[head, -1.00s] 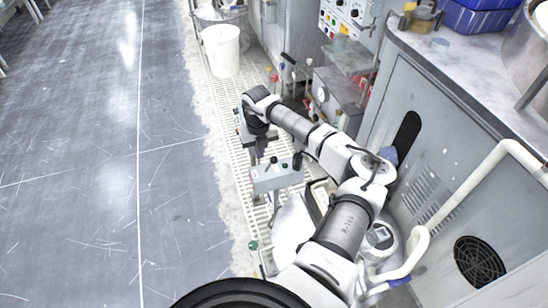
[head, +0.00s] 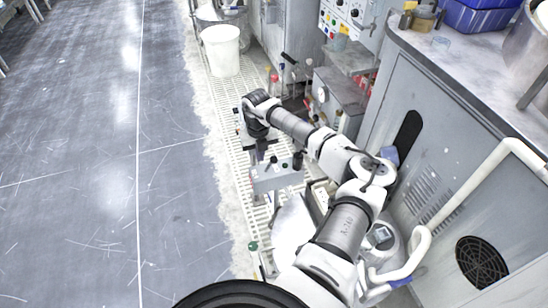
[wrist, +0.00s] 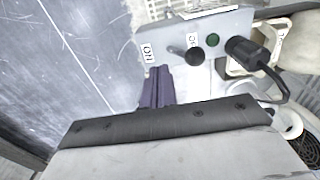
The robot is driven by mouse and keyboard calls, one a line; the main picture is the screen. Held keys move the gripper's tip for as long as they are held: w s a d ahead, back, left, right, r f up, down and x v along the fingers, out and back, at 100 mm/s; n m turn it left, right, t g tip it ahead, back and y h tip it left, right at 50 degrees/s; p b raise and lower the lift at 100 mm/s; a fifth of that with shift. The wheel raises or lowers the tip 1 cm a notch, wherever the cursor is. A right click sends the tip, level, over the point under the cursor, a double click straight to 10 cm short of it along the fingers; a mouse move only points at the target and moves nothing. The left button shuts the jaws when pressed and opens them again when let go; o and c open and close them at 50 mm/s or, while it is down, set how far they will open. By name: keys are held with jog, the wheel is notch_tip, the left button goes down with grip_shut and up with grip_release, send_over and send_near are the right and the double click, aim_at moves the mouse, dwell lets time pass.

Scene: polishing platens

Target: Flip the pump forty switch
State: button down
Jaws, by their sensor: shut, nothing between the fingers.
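A grey switch box (head: 278,178) stands on a post below my wrist in the head view. In the wrist view, the box's panel (wrist: 225,24) carries ON and OFF labels, a toggle with a black ball knob (wrist: 195,56), a green round light or button (wrist: 213,40) and a black plug (wrist: 245,50) with a cable. Which pump the switch serves is not readable.
A grey cabinet (head: 440,150) with a white pipe (head: 470,190) stands to the right. Bottles and a control panel (head: 345,18) are behind the arm. A white bucket (head: 221,50) stands farther back on the grating. The floor on the left is clear.

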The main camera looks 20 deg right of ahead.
jog(key=shift+f+b, duration=0.95)
jog(key=shift+f, duration=0.7)
dwell(0.6)
dwell(0.3)
notch_tip(320, 180, up, 7)
jog(key=p, duration=0.4)
jog(key=shift+p, duration=0.4)
dwell(0.3)
